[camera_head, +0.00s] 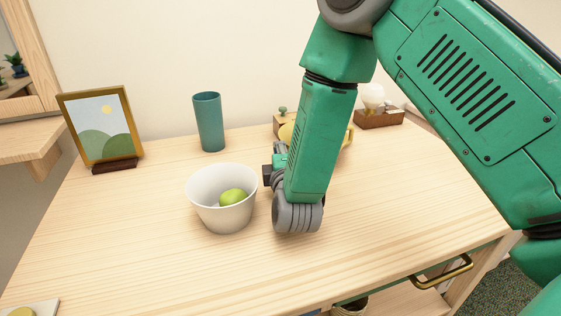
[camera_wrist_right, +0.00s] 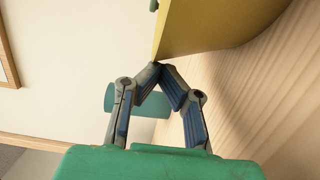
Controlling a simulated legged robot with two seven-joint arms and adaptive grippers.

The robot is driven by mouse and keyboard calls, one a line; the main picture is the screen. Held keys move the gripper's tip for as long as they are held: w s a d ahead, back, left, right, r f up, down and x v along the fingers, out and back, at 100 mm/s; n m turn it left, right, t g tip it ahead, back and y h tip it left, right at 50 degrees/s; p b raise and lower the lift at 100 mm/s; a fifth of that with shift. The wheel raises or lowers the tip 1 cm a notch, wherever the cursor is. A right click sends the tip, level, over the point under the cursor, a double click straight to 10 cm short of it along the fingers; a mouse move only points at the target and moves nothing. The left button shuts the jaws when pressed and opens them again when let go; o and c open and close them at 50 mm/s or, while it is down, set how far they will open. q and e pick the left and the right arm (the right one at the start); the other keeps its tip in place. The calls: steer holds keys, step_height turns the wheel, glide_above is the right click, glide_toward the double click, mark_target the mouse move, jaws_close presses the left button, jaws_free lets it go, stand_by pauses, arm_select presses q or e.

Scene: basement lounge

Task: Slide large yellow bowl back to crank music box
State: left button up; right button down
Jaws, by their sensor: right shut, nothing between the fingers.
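The large yellow bowl (camera_head: 347,139) stands at the back of the table, mostly hidden behind my right arm. In the right wrist view the bowl (camera_wrist_right: 215,22) fills the top. The wooden music box (camera_head: 279,118), with a green knob on top, is behind the bowl and partly covered by it. My right gripper (camera_wrist_right: 157,70) is shut and empty, its fingertips close to the bowl's edge; I cannot tell whether they touch. In the head view the right gripper (camera_head: 279,150) is largely hidden by my forearm. My left gripper is not in view.
A white bowl (camera_head: 208,207) with a green fruit (camera_head: 233,197) stands just left of my right wrist. The table's right front is clear.

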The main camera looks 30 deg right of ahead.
steer(key=shift+w+d+r, duration=0.1)
steer(key=shift+w+d, duration=0.1)
steer(key=shift+w, duration=1.05)
steer(key=shift+d, duration=0.1)
steer(key=shift+s+d, duration=0.15)
steer(key=shift+d, duration=0.05)
steer(key=shift+s+d+p, duration=0.6)
steer(key=shift+s+d, duration=0.15)
steer(key=shift+d, duration=0.1)
steer(key=shift+s+d, duration=0.15)
